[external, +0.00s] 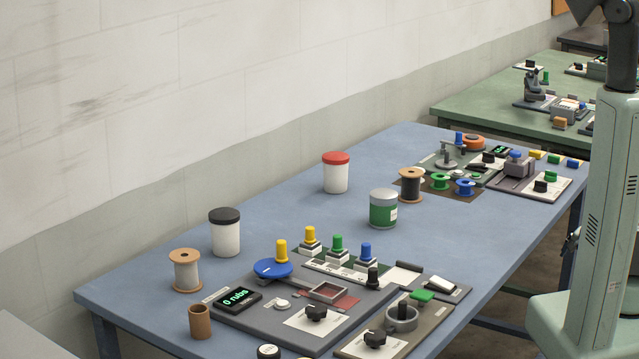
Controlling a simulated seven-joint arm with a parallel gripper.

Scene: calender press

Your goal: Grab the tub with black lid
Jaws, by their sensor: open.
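The tub with black lid (226,238) stands upright on the blue table (290,222), toward its left end and near the wall side. Its body is white and nothing touches it. A similar white tub with a red lid (336,175) stands farther back along the wall side. My gripper is outside the picture; only part of my arm shows at the upper right, far from the black-lidded tub.
A wooden spool with pale thread (186,272) stands close in front of the tub, to its left. A brown cup (200,322), a grey press panel (270,325) and a green tin (383,210) are nearby. The tabletop between the two tubs is clear.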

